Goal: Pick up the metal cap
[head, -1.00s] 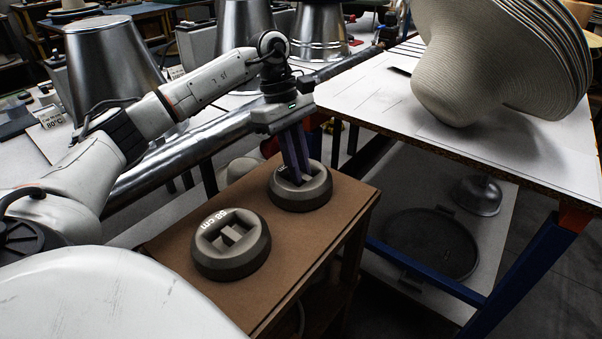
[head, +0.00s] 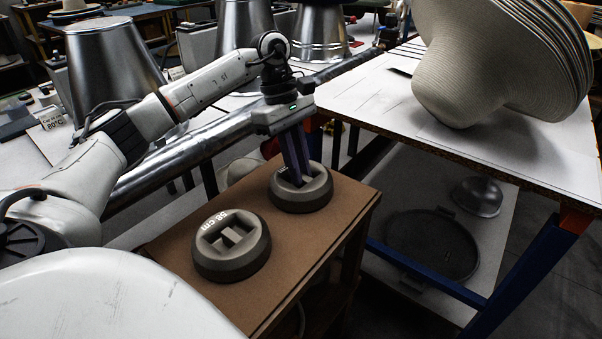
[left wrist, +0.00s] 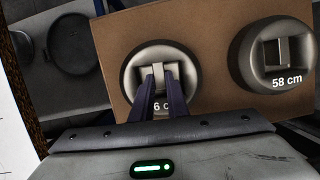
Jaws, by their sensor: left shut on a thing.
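A round grey metal cap (head: 302,203) sits on the brown top of a small table, near its far end. It has a recessed middle crossed by a bar. My left gripper (head: 297,181) points down into this recess, and its dark fingers are shut on the bar. The left wrist view shows the same cap (left wrist: 160,48) with the fingers (left wrist: 160,82) at its bar, covering part of its size label. A second, similar cap marked 58 cm (head: 232,265) stands nearer on the same top, apart from the gripper. My right gripper is not in view.
The brown table top (head: 180,234) is otherwise bare. At the right stands a white table (head: 480,157) with stacked hats (head: 480,60); a dark round lid (head: 432,245) lies on its lower shelf. A metal pipe (head: 200,145) runs behind my left arm.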

